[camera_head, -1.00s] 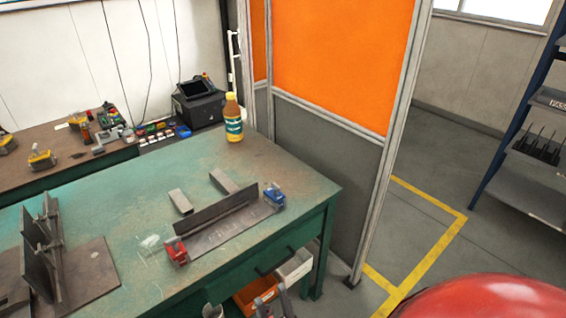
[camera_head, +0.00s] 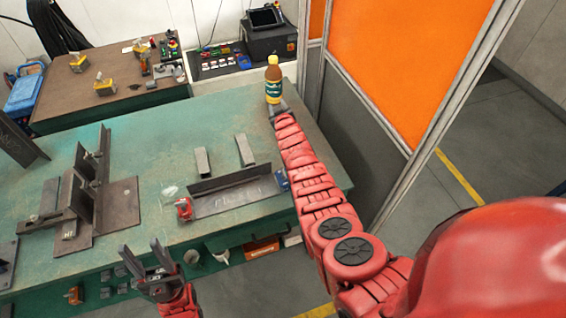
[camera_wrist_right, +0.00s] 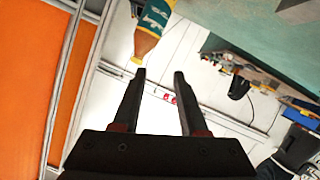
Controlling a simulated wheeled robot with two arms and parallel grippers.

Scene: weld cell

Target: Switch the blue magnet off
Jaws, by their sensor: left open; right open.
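The blue magnet (camera_head: 282,181) sits at the right end of a steel angle piece (camera_head: 230,190) on the green table; my right forearm passes close beside it and may hide part of it. Its switch is too small to make out. A red magnet (camera_head: 184,209) sits at the left end of the piece. My right gripper (camera_head: 278,106) is beyond the blue magnet, near the bottle (camera_head: 273,82); in the wrist view its jaws (camera_wrist_right: 159,74) are open and empty. My left gripper (camera_head: 141,247) is open and empty at the table's front edge, left of the red magnet.
Two short steel bars (camera_head: 245,150) lie behind the angle piece. A welded steel fixture (camera_head: 90,190) stands on the left of the table (camera_head: 130,125). An orange partition (camera_head: 410,60) stands to the right. Bins (camera_head: 262,247) sit below the front edge.

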